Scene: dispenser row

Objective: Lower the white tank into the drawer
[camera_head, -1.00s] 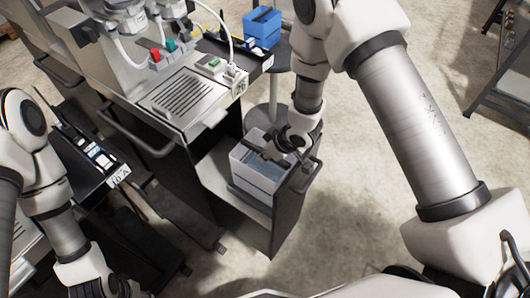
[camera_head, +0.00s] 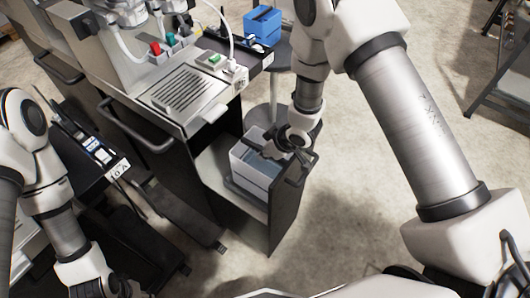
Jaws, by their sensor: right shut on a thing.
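The white tank (camera_head: 254,177) is an open box with blue-grey liquid in it. It stands inside the pulled-out drawer (camera_head: 270,243) below the dispenser, upright as far as I can see. My right gripper (camera_head: 283,152) is at the tank's top, shut on its upper rim; the fingers partly cover the tank's back right side.
The dispenser (camera_head: 180,95) with red and green knobs stands above the drawer. A blue bin (camera_head: 263,25) sits on a round table behind. A dark tray of small parts (camera_head: 103,155) is at left. Open floor (camera_head: 370,190) lies right of the drawer.

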